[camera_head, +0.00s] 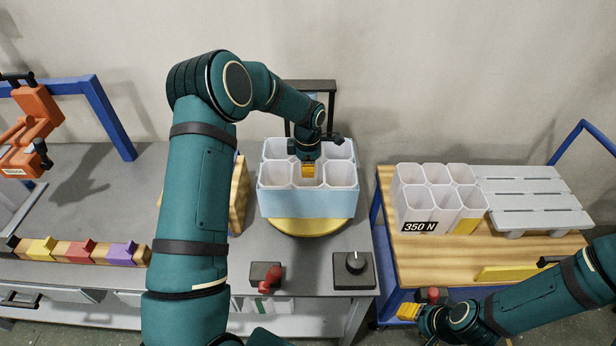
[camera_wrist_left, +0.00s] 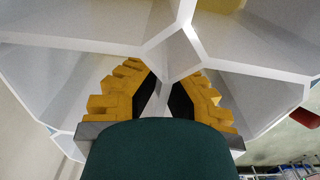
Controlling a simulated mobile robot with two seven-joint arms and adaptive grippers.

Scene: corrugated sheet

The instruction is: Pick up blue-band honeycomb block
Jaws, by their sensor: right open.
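The blue-band honeycomb block (camera_head: 308,203), white open cells with a pale blue band, stands upright on a round yellow turntable (camera_head: 310,228) on the grey bench. My left gripper (camera_head: 308,170) reaches down from above into the block's middle. In the left wrist view its yellow fingers (camera_wrist_left: 164,85) lie on either side of a white cell wall (camera_wrist_left: 158,95); whether they press on it I cannot tell. My dark palm hides part of the wall. My right gripper (camera_head: 408,311) is open and empty, low by the wooden table's front left corner, away from the block.
A white honeycomb block marked "350 N" (camera_head: 441,198) and a grey slatted pallet (camera_head: 532,198) stand on the wooden table (camera_head: 430,258). A red-handled device (camera_head: 268,275) and a knob box (camera_head: 354,270) sit before the turntable. A dark frame (camera_head: 311,84) rises behind the block.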

